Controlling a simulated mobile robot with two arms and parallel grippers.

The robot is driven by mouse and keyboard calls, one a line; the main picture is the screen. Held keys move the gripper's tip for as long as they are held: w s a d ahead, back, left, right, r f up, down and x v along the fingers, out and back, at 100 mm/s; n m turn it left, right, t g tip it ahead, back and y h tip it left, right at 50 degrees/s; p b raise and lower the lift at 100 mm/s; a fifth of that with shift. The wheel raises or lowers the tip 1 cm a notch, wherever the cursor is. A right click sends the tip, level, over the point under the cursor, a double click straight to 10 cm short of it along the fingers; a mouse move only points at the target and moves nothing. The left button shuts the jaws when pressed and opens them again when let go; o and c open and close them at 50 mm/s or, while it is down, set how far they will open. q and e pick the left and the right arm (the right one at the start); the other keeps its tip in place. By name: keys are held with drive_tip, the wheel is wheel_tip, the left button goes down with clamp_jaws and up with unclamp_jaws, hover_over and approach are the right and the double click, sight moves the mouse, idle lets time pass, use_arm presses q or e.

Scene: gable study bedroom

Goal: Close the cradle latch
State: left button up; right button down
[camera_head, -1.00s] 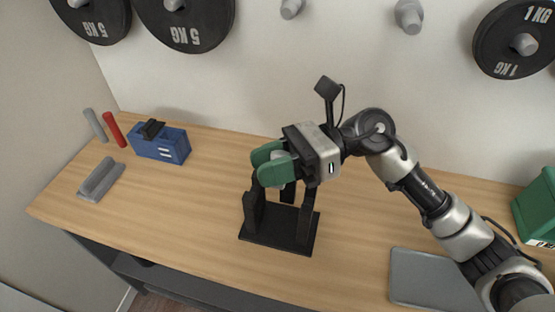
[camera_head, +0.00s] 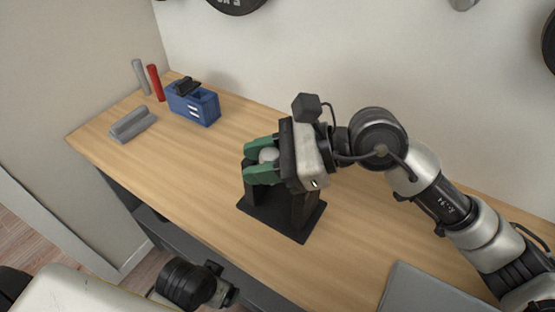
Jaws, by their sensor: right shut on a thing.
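A black cradle (camera_head: 280,221) stands on the wooden desk, with a flat base and dark uprights. My right gripper (camera_head: 262,165) reaches in from the right over the cradle, its green fingers shut around a pale rounded thing (camera_head: 268,156) at the cradle's top. The gripper hides much of the cradle's upper part, so I cannot make out the latch or its state. Part of my left arm (camera_head: 190,284) shows at the bottom; its gripper's fingers cannot be made out.
A grey flat panel (camera_head: 430,290) lies at the front right. Desk between box and cradle is clear.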

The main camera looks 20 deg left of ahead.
use_arm(q)
drive_tip(key=shift+d+r, duration=0.2)
drive_tip(key=shift+r, duration=0.1)
use_arm(e)
drive_tip(key=shift+f, duration=0.15)
drive_tip(key=c, duration=0.8)
unclamp_jaws()
use_arm(q)
drive_tip(key=shift+f, duration=0.25)
use_arm(e)
drive_tip(key=v, duration=1.1)
drive_tip(key=shift+s, duration=0.1)
use_arm(q)
drive_tip(key=shift+r, duration=0.15)
